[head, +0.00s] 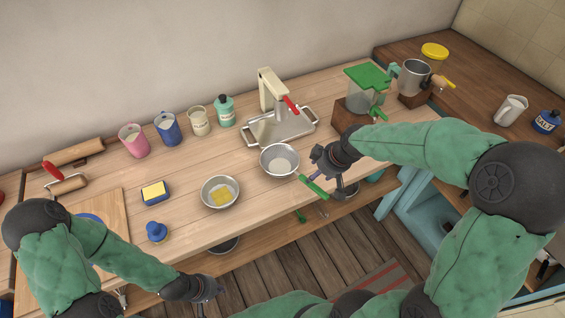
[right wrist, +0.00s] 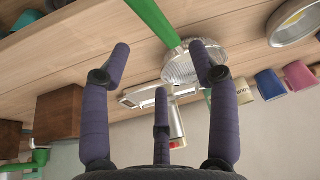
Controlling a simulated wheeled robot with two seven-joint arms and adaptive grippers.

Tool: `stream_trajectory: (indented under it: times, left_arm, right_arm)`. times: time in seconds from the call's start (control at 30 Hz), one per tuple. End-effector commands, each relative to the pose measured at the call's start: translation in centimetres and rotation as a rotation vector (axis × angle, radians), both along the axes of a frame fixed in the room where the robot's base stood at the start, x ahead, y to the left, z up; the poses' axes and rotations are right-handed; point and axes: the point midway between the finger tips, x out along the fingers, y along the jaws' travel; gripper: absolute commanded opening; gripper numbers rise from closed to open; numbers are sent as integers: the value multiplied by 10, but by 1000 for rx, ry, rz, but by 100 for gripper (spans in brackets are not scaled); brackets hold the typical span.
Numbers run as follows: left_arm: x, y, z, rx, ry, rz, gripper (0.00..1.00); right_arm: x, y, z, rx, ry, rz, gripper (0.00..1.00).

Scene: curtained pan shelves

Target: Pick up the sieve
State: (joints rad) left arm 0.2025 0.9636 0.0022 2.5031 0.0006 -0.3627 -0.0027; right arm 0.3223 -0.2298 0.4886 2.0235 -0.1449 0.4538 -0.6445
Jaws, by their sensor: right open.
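The sieve (head: 279,161) is a round metal bowl standing on the wooden counter near its front edge. Its green handle (head: 314,187) points to the lower right, over the edge. In the right wrist view the sieve (right wrist: 194,66) lies beyond the fingertips, and its handle runs to the upper left across the gap between them. My right gripper (head: 324,180) is open beside the handle; its fingers (right wrist: 160,55) are spread with nothing between them that I can see gripped. My left gripper (head: 207,288) is low in front of the counter, away from the sieve; its jaw state is unclear.
A metal bowl with yellow contents (head: 206,196) stands left of the sieve. A press with a red handle (head: 280,120) stands behind it. A green-lidded container (head: 366,74) on a wooden block is to the right. Sponge (head: 155,190) and blue knob-like object (head: 156,232) are further left.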

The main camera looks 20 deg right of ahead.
Motion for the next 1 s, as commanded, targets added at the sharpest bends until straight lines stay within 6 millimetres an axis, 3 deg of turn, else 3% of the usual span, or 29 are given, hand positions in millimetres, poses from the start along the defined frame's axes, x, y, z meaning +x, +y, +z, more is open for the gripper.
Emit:
stream_trajectory:
  times: [0.2, 0.47, 0.8, 1.0]
  left_arm:
    - [-1, 0, -8, 0, 1, 0, 0]
    - [0, 0, -11, 0, 1, 0, 0]
    - [0, 0, -21, 0, 1, 0, 0]
    - [0, 0, -21, 0, 1, 0, 0]
  right_arm:
    - [11, 5, -32, 1, 4, 1, 61]
    - [19, 9, -46, 1, 1, 2, 61]
    - [40, 18, -83, 1, 2, 1, 61]
    - [42, 18, -85, 0, 0, 0, 61]
